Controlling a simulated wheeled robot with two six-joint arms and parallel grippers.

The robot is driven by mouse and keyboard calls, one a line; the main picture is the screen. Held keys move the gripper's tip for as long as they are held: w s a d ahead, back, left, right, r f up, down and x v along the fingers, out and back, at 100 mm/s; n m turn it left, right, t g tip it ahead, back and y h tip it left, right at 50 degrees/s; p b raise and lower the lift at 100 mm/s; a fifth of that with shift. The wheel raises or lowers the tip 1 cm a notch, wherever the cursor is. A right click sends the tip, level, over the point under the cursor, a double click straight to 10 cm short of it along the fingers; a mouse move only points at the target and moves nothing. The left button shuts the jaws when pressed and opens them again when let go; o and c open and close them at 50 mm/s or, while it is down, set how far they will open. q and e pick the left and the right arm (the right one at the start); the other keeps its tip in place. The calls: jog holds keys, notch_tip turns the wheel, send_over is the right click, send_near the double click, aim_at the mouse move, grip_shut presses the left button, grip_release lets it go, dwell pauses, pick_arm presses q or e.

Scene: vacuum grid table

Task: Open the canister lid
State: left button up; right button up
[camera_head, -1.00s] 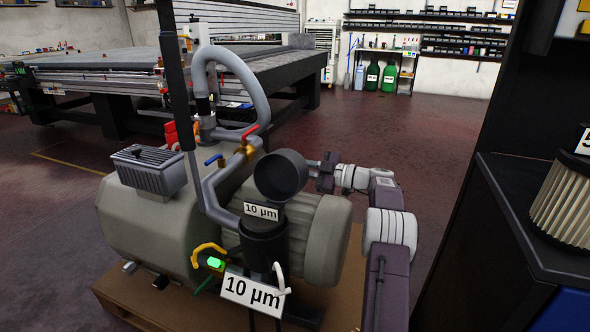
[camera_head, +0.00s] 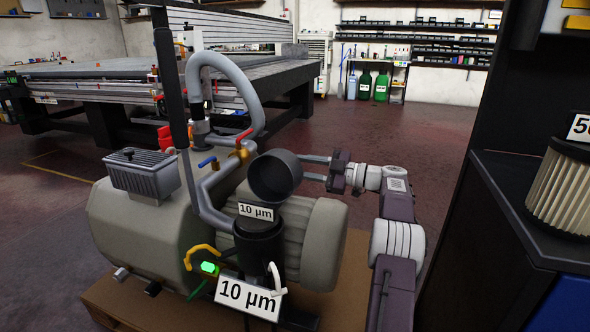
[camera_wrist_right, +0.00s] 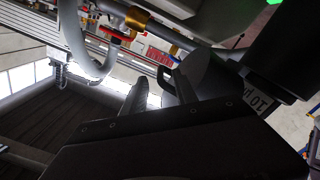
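The dark canister (camera_head: 260,246) with a "10 µm" label stands upright on the front of the pump. Its round black lid (camera_head: 274,177) is tilted up and back, with its hollow inner side showing. In the right wrist view the lid (camera_wrist_right: 205,72) is beyond the fingers, and the canister (camera_wrist_right: 283,62) is at upper right. My right gripper (camera_head: 306,168) is just right of the lid, its two fingers apart with a gap between them. The fingers also show apart in the right wrist view (camera_wrist_right: 155,95). Whether a fingertip touches the lid is unclear. My left gripper is out of view.
The pump (camera_head: 140,230) with its motor and pipes stands on a wooden pallet (camera_head: 345,300). A pleated filter (camera_head: 563,190) sits on a dark cabinet (camera_head: 520,190) at right. The grid table (camera_head: 90,80) is behind. Open floor lies between.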

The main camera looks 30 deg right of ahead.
jog(key=v, duration=0.6)
jog(key=shift+s+b, duration=0.2)
jog(key=shift+b, duration=0.25)
jog(key=shift+d, duration=0.1)
jog(key=p+v, duration=0.3)
jog(key=v, duration=0.4)
jog(key=shift+s, duration=0.15)
jog(key=shift+d, duration=0.1)
dwell(0.3)
